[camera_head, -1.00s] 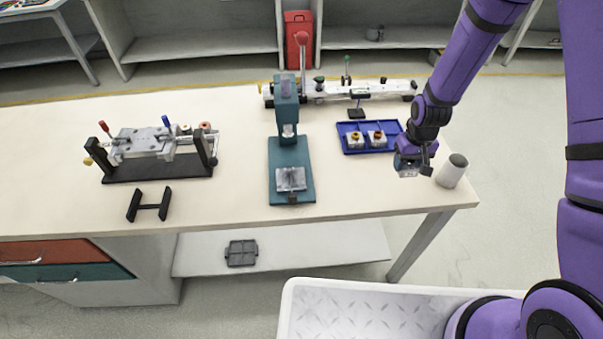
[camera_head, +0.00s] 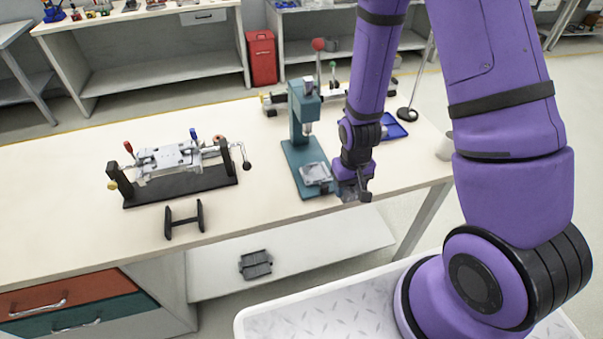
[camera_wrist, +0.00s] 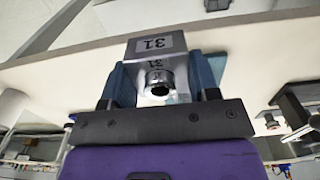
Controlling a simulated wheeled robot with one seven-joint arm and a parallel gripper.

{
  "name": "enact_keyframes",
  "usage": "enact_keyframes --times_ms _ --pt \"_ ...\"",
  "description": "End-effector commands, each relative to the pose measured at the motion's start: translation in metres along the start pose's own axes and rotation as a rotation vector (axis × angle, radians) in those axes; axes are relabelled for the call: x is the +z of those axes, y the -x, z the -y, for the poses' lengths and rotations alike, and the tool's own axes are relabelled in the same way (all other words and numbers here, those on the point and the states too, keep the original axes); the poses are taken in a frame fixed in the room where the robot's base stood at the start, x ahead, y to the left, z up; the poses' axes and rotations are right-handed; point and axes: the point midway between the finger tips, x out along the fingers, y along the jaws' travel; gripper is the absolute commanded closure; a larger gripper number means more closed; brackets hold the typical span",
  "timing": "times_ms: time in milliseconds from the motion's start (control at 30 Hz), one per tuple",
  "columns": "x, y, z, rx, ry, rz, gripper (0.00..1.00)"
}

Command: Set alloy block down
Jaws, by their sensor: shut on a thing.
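My gripper (camera_head: 352,190) is beside the right front corner of the teal press base, near the table's front edge. In the wrist view my gripper's blue fingers (camera_wrist: 163,80) are closed on the sides of the alloy block (camera_wrist: 118,62). The block is a grey metal piece marked "31" with a round dark opening facing the camera. In the head view the block is small and mostly hidden by the gripper. I cannot tell whether it touches anything below.
The teal press (camera_head: 300,135) carries a grey metal plate (camera_head: 316,174). A clamp fixture (camera_head: 180,165) and a black stand (camera_head: 184,219) are at left. A blue tray (camera_head: 396,130) and a pale cup (camera_head: 444,148) lie behind at right. The front middle tabletop is clear.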

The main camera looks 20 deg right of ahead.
Motion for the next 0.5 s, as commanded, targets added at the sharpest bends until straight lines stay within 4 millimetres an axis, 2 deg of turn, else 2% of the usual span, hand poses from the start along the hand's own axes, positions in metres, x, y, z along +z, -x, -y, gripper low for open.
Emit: enact_keyframes --times_ms 500 --pt "-0.111 -0.011 0.032 0.000 0.002 -0.002 0.77"
